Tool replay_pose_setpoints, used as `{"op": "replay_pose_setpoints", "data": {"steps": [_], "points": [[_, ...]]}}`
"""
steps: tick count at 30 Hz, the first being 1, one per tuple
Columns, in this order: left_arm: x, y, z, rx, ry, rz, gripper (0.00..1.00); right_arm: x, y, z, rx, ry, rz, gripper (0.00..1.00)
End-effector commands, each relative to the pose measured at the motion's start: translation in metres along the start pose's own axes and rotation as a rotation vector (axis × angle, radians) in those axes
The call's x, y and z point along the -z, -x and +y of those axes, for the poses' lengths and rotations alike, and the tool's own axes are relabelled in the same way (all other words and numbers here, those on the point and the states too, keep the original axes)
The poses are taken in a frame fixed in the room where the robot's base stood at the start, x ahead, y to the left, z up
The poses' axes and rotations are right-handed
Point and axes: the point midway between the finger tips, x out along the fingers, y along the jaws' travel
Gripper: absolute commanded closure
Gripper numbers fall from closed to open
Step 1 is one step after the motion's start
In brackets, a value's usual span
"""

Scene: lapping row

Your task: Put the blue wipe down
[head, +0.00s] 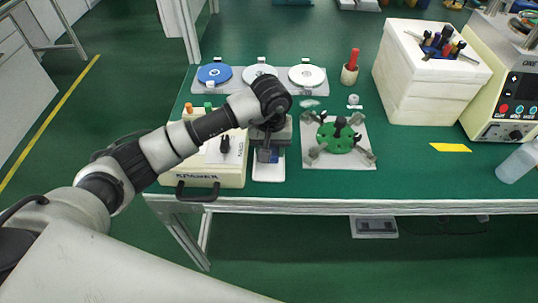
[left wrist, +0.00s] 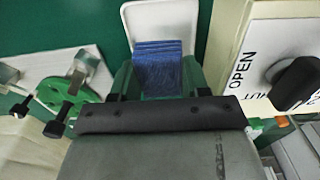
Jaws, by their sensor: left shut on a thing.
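The blue wipe (left wrist: 162,72) is a folded, layered pad. In the left wrist view it sits between the two fingers of my left gripper (left wrist: 160,80), which is shut on it. In the head view the left gripper (head: 266,152) points down over a small white tray (head: 268,174), and most of the wipe is hidden behind it. The white tray (left wrist: 160,18) extends beyond the wipe in the left wrist view. I cannot tell whether the wipe touches the tray. My right gripper is not in view.
A cream box with a knob and black handle (head: 197,197) stands left of the tray. A green disc fixture with clamps (head: 335,140) lies to the right. Discs on a grey strip (head: 327,87) lie behind. The green mat is clear around the yellow card (head: 451,147).

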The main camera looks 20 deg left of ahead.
Motion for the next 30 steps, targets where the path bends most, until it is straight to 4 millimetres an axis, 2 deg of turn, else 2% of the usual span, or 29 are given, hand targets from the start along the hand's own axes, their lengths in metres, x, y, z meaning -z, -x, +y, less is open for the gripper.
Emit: {"op": "replay_pose_setpoints", "data": {"steps": [3, 11, 23, 24, 25, 26, 30], "points": [[0.002, -0.006, -0.004, 0.001, 0.001, -0.002, 0.73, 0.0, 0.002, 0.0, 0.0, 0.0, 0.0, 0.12], [0.002, -0.04, -0.004, 0.0, 0.001, -0.002, 0.73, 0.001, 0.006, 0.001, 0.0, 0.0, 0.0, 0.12], [0.002, -0.047, -0.004, 0.001, -0.001, 0.002, 0.73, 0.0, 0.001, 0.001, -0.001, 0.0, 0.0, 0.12], [0.002, -0.046, -0.004, 0.0, 0.0, 0.001, 0.51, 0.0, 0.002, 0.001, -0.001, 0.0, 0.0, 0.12], [0.002, -0.045, -0.003, 0.0, 0.0, 0.001, 0.46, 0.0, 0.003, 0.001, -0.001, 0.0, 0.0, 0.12], [0.002, -0.045, -0.003, 0.0, 0.0, 0.001, 0.44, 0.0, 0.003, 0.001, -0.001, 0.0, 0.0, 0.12], [0.002, -0.045, -0.003, 0.0, 0.0, 0.001, 0.44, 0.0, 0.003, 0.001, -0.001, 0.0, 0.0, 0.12]]}}
